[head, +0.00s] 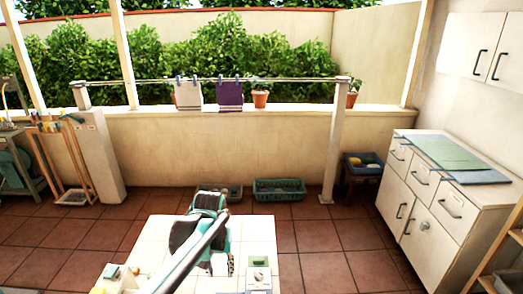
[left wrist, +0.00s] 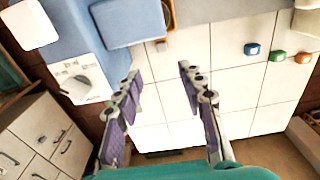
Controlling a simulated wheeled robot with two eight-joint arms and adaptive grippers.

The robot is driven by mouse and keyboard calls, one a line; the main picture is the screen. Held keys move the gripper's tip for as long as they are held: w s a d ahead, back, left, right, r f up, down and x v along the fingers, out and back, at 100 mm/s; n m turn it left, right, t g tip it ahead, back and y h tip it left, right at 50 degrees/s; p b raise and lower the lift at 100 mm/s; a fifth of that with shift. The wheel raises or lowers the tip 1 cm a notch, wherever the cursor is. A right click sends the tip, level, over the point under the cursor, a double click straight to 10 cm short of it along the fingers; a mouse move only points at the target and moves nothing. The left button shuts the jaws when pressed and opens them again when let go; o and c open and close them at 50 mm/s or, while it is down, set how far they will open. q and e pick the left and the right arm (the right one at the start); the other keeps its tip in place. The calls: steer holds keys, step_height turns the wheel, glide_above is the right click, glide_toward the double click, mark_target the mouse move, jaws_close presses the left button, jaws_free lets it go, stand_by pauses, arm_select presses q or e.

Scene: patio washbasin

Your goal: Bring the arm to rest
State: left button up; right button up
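My left arm reaches over the white tiled worktop (head: 160,235) from the bottom of the head view and bends down at a dark and teal joint. My left gripper (head: 220,267) hangs low over the worktop, partly hidden by its own arm. In the left wrist view the left gripper (left wrist: 160,72) shows two separated fingers with purple pads. Nothing is between them, only white tiles (left wrist: 155,110) beyond. My right gripper is in neither view.
Small blue (left wrist: 251,49), green (left wrist: 278,56) and orange (left wrist: 302,57) items stand on the tiles. A teal crate (head: 278,190) is on the floor behind. A white cabinet (head: 440,195) stands right.

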arm_select(q)
steer(key=s+a+r+t, duration=0.1)
steer(key=s+a+t, duration=0.2)
steer(key=s, duration=1.4)
steer(key=t, duration=0.3)
steer(key=shift+a+r+m+t, duration=0.2)
steer(key=shift+r+m+t, duration=0.1)
steer(key=shift+r+t, duration=0.1)
